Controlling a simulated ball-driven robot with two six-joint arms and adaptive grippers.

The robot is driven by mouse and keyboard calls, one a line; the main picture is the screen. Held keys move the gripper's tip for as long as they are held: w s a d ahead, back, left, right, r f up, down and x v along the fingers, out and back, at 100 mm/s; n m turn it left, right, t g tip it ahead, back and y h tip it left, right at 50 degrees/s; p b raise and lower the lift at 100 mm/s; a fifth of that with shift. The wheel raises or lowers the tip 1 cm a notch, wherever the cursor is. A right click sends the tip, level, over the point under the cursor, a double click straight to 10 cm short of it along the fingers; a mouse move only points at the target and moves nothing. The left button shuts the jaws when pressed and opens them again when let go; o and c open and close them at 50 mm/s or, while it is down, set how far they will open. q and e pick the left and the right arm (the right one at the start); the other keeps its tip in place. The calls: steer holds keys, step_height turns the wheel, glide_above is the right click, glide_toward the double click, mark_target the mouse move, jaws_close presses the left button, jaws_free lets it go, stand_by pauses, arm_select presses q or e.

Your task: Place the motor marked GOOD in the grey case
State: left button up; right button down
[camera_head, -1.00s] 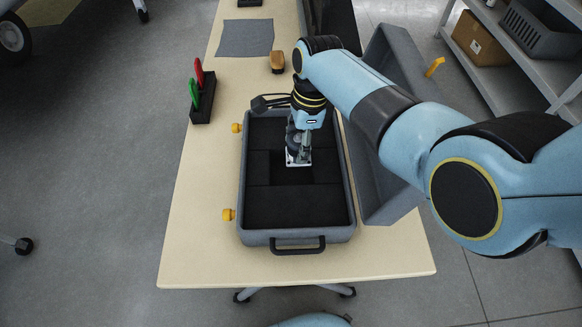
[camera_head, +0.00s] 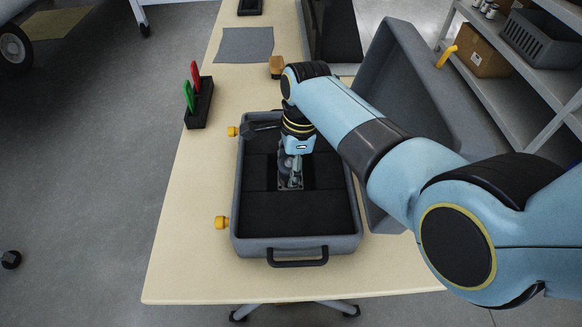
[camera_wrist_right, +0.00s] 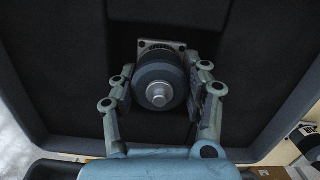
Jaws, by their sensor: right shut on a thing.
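The grey case (camera_head: 239,205) lies open on the table, lined with black foam that has a recess in the middle. My right gripper (camera_head: 290,176) reaches down into the case and is shut on a motor (camera_head: 289,183). In the right wrist view the motor (camera_wrist_right: 160,84) is a dark round body with a silver shaft and a square metal flange, held between both fingers of the gripper (camera_wrist_right: 160,70). It is upright at the foam recess; I cannot tell if it touches the bottom. No GOOD marking is readable. My left gripper is not in view.
The case's open lid (camera_head: 400,110) stands along its right side. A black holder (camera_head: 199,105) with red and green tools stands left of the case. A grey mat (camera_head: 245,43) and a brown block (camera_head: 276,66) lie farther back.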

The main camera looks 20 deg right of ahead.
steer(key=c, duration=0.9)
jaws_free()
steer(key=shift+f, duration=0.1)
steer(key=shift+r, duration=0.35)
step_height(320, 180, up, 12)
steer(key=d+p, duration=0.1)
steer(key=p, duration=0.1)
steer(key=shift+d+f, duration=0.2)
steer(key=shift+f, duration=0.05)
steer(key=shift+s, duration=0.1)
